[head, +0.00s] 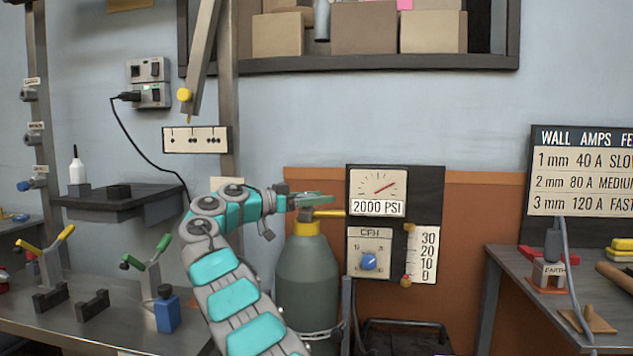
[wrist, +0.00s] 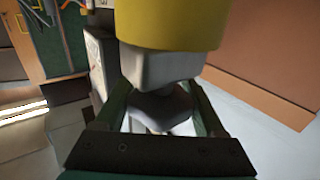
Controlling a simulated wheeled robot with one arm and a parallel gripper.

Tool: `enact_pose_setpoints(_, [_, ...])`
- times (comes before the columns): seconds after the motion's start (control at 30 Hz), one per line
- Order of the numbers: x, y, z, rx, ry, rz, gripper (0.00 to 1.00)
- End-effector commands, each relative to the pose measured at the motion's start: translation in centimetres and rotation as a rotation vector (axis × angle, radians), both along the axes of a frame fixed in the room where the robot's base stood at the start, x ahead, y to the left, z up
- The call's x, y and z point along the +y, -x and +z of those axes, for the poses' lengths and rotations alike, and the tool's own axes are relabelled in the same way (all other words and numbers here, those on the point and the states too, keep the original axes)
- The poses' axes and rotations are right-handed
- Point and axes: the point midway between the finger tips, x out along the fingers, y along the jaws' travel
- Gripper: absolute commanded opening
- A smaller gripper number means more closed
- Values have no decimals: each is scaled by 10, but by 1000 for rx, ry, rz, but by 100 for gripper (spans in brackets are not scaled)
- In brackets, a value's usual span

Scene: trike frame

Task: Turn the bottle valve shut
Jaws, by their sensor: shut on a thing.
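The gas bottle (head: 307,275) stands upright behind my arm, grey-green with a yellow collar (head: 306,227) at its top. My gripper (head: 316,200) is at the bottle's top, level with the valve. In the wrist view my gripper (wrist: 160,112) is shut on the grey valve handle (wrist: 162,104), with one finger on each side. A yellow part (wrist: 170,22) and a grey block (wrist: 163,66) sit beside the handle in that view. The pressure gauge (head: 378,185) above the 2000 PSI label has a red needle pointing up and right. My arm hides part of the bottle.
The gauge panel (head: 428,190) with a blue CFH knob (head: 369,261) stands close right of the bottle. A bench with clamps (head: 75,298) is at left. A table (head: 500,262) with an earth clamp (head: 549,272) is at right. A shelf (head: 350,63) hangs above.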

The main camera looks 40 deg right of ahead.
Motion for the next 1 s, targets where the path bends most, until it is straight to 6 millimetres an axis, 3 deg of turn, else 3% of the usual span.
enact_pose_setpoints(0.03, [1,-2,7,2,4,-9,16])
enact_pose_setpoints(1.0, [2,5,5,0,6,-146,16])
